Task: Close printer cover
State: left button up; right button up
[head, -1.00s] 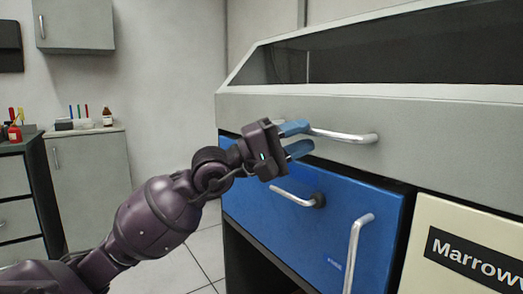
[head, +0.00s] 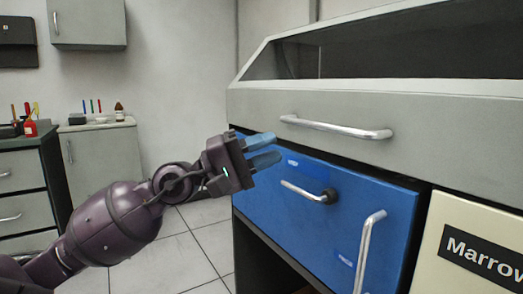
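The printer is a large grey machine on the right. Its grey cover (head: 420,120) has a dark window (head: 400,45) and a horizontal metal handle (head: 335,127) on its front. The cover sits low, with a dark gap between it and the blue front panel (head: 270,205) at the right. My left gripper (head: 272,150) has two blue fingers, parted with nothing between them. It is left of and below the cover handle, in front of the blue panel's upper left part, apart from the handle. My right gripper is out of view.
The blue panel carries a short handle on a round knob (head: 328,195) and a vertical handle (head: 368,245). A cream panel with a black label (head: 485,258) is at right. Cabinets (head: 100,160) stand at the far left. Tiled floor (head: 190,245) is free between.

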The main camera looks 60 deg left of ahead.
pick_arm(q)
jog(key=shift+s+a+f, duration=0.1)
jog(key=shift+s, duration=0.2)
dwell(0.6)
